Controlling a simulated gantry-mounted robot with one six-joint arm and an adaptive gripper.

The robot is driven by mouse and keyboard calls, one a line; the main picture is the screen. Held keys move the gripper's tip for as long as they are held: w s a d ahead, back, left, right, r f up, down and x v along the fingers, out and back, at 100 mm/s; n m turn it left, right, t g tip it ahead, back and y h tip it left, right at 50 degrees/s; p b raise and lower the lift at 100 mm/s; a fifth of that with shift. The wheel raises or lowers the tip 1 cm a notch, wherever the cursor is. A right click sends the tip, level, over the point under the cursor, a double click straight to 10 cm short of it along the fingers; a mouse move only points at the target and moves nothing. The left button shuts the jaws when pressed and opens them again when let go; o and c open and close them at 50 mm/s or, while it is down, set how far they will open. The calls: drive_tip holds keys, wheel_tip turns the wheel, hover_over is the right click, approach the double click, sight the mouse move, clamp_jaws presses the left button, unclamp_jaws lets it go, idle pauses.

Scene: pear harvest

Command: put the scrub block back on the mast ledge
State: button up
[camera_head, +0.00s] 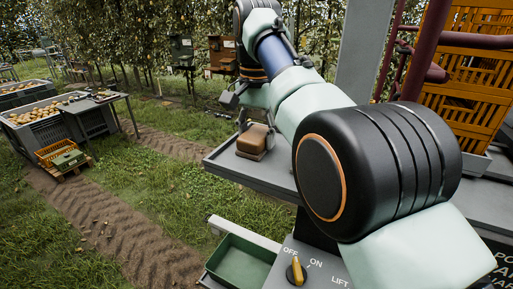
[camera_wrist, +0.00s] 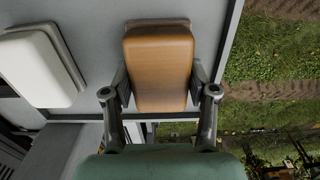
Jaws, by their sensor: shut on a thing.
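In the wrist view the scrub block (camera_wrist: 158,60) stands upright in the picture between the fingers of my gripper (camera_wrist: 160,88). The fingers are shut on its two sides. In the head view my gripper (camera_head: 256,122) is at the block, partly hidden by my arm. The block's base looks to be at the ledge surface; I cannot tell whether it touches.
A white block on a grey base (camera_wrist: 38,68) lies on the ledge left of the scrub block in the wrist view. The ledge's edge is close by, with grass beyond. A green tray (camera_head: 240,262) and a switch panel (camera_head: 312,262) are below. Orange crates (camera_head: 470,75) stand right.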

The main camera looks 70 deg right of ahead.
sight(259, 133)
drive_tip(key=o, duration=1.1)
drive_tip(key=shift+f, duration=0.2)
drive_tip(key=r+p, duration=0.7)
drive_tip(key=r, duration=0.1)
drive_tip(key=shift+s+r, duration=0.1)
drive_tip(key=shift+s, duration=0.2)
